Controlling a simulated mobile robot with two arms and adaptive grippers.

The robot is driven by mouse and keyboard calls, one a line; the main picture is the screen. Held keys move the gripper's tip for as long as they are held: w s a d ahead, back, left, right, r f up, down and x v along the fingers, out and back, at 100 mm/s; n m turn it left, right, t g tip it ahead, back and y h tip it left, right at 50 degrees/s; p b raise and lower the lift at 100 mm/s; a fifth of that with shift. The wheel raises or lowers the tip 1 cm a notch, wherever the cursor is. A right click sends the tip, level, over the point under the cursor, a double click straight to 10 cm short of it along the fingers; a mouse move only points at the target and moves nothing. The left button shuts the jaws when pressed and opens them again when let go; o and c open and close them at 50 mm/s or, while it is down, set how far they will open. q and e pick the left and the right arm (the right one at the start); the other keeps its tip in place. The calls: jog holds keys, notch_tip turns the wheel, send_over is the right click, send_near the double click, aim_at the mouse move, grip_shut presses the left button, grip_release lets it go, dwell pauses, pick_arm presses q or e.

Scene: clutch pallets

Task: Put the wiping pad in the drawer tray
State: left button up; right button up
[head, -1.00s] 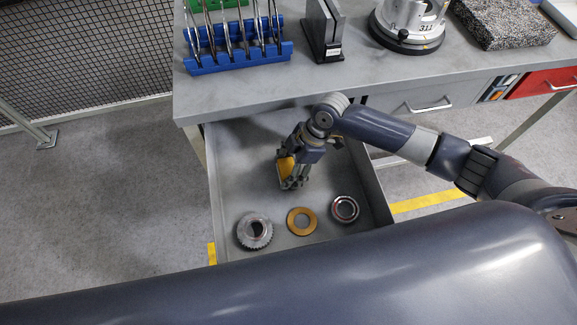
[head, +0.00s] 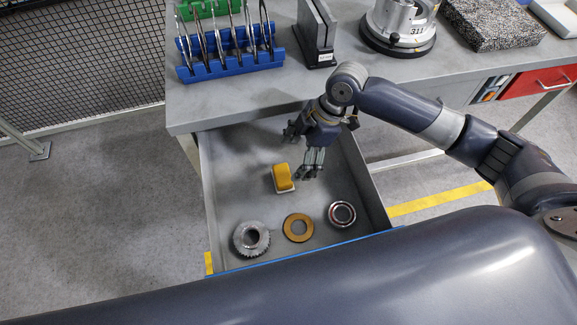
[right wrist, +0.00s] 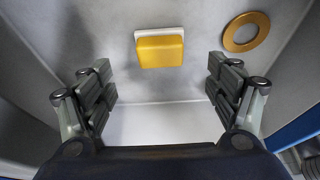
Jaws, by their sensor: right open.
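The wiping pad (head: 283,178) is yellow with a white base and lies on the floor of the open drawer tray (head: 240,197). It also shows in the right wrist view (right wrist: 160,50), ahead of the fingertips and apart from them. My right gripper (head: 304,152) is open and empty, above the tray, just beyond and to the right of the pad. Its two spread fingers also show in the right wrist view (right wrist: 168,95). My left gripper is not in view.
In the tray's front part lie a gear (head: 251,238), a brass ring (head: 298,227) and a bearing ring (head: 342,214). The workbench (head: 225,103) overhangs the tray's back. On it stand a blue tool rack (head: 230,62) and a round fixture (head: 398,38).

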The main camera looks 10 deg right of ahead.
jog(key=shift+v, duration=1.6)
